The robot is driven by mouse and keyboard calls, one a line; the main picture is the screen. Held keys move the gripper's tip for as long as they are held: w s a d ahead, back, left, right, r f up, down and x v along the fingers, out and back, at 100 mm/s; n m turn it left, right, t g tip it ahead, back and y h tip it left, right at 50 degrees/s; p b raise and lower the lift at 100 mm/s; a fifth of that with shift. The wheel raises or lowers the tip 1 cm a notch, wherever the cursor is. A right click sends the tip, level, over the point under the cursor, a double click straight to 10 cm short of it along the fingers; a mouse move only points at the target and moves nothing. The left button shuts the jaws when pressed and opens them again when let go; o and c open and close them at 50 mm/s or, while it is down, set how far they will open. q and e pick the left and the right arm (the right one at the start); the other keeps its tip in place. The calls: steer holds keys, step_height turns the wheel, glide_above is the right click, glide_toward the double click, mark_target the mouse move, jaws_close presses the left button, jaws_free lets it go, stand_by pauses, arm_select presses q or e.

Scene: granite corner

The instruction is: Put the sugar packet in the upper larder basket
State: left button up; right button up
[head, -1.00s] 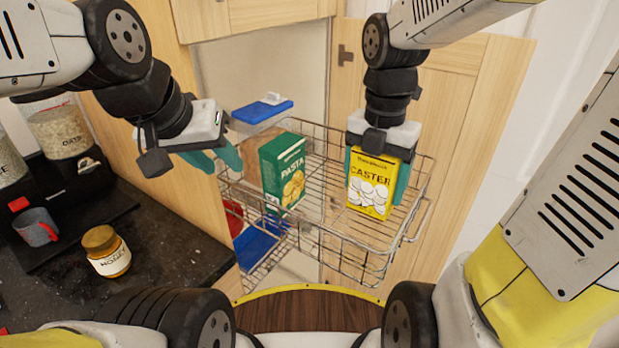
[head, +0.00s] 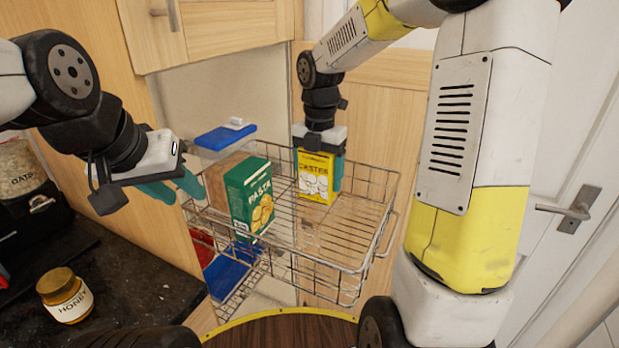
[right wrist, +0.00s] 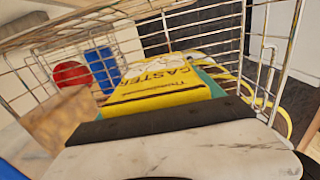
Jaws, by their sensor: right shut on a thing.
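The sugar packet (head: 315,183) is a yellow box marked CASTER. It stands upright inside the upper larder basket (head: 330,262), towards the back. My right gripper (head: 320,172) comes down from above and is shut on it, teal fingers at its sides. I cannot tell whether its base touches the wire floor. In the right wrist view the packet (right wrist: 160,90) fills the middle, with basket wires around. My left gripper (head: 174,188) is empty, left of the basket, its teal fingers apart.
A green PASTA box (head: 249,199) stands in the basket's left part, beside a blue-lidded container (head: 225,137). The basket's front right floor is clear. A lower basket holds blue and red things. A honey jar (head: 64,295) stands on the dark counter.

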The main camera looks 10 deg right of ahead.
mark_target(318, 186)
steer(key=shift+w, duration=0.6)
steer(key=shift+s+f, duration=0.1)
steer(key=shift+f, duration=1.7)
steer(key=shift+f, duration=0.1)
steer(key=o, duration=2)
